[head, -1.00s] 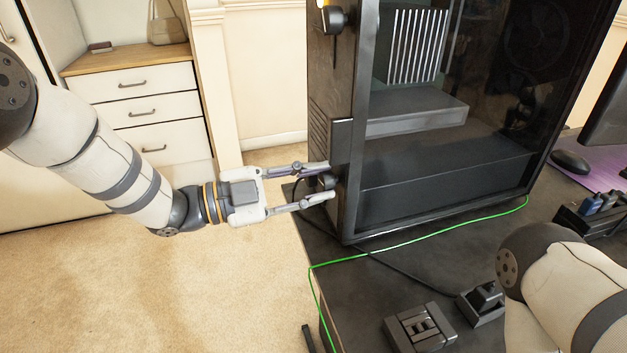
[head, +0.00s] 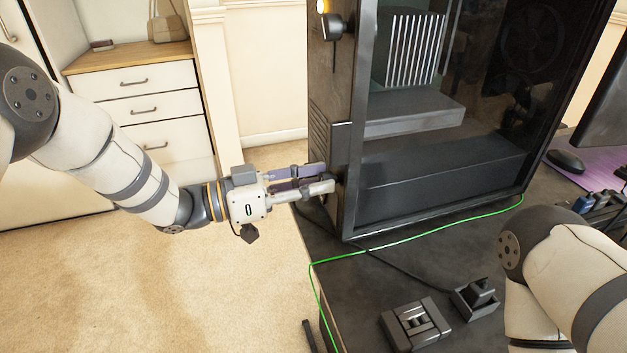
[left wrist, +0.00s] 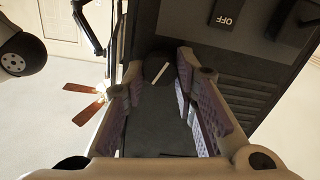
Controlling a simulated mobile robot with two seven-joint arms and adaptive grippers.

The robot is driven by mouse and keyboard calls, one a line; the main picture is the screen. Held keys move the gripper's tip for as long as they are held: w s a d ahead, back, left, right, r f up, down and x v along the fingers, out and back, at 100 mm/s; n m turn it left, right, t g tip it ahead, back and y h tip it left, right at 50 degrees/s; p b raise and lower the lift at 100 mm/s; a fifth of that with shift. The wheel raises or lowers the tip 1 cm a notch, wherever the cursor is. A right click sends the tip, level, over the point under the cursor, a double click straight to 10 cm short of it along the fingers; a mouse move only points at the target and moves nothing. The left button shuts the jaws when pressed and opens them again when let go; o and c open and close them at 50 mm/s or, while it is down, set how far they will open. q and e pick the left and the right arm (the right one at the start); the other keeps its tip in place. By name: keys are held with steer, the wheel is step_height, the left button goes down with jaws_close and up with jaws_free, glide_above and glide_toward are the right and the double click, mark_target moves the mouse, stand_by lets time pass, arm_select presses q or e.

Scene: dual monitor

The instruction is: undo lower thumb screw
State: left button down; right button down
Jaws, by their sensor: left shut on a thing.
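The black PC case (head: 345,150) stands on the dark desk with its glass side facing me. My left gripper (head: 333,180) reaches its narrow left face from the left, low down. In the left wrist view, the lower thumb screw (left wrist: 160,70) is a dark round knob with a pale line across it. It sits between the tips of my left gripper (left wrist: 161,78), which is shut on it. In the head view the fingers mostly hide this screw. My right gripper is out of view.
A dark knob (head: 331,25) with a yellow-orange spot sits higher on the same face. A green cable (head: 420,234) runs across the desk in front of the case. Small black blocks (head: 415,323) lie at the front. My right arm fills the lower right.

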arm_select(q)
steer(key=n, duration=1)
steer(key=shift+f, duration=0.15)
steer(key=shift+n, duration=0.4)
steer(key=c, duration=1.3)
jaws_free()
steer(key=v, duration=1.2)
